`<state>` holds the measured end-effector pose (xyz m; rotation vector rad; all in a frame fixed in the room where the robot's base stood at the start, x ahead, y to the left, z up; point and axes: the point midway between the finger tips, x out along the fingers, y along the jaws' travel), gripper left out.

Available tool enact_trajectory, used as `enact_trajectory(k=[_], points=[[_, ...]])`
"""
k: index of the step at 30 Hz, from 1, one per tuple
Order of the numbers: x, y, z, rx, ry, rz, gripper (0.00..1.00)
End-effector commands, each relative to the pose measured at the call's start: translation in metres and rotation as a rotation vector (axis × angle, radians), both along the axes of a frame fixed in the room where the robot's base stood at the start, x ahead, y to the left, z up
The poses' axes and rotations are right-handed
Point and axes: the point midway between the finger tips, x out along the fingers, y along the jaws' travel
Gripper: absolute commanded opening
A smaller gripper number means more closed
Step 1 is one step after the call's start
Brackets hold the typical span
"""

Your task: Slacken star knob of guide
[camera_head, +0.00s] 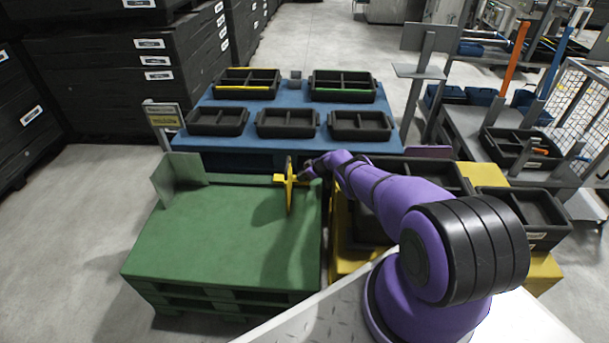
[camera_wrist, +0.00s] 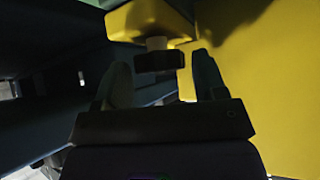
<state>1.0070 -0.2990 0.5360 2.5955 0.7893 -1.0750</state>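The yellow guide (camera_head: 290,187) stands upright on the green pallet top (camera_head: 220,230), near its right edge. My gripper (camera_head: 308,172) is at the guide's right side in the head view, small and partly hidden by my arm. In the wrist view, a dark knob (camera_wrist: 160,62) sits on a short pale stem under a yellow block of the guide (camera_wrist: 150,20). The two fingers of my gripper (camera_wrist: 162,72) stand apart, one on each side of the knob, with visible gaps. The knob's star shape cannot be made out in the shade.
A broad yellow surface (camera_wrist: 275,80) lies close to the right finger in the wrist view. A blue table (camera_head: 210,97) with several black trays stands behind the green pallet. Black trays on a yellow base (camera_head: 345,262) lie to the right, beneath my arm.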

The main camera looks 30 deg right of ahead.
Motion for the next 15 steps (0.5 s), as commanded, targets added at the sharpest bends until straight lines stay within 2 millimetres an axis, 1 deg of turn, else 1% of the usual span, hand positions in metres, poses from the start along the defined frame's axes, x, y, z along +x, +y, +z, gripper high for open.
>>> enact_trajectory(k=[10,15], points=[[0.0006,0.0,0.0009,0.002,0.0,-0.016,0.65],[-0.0003,0.0009,0.0007,0.003,0.002,-0.059,0.65]])
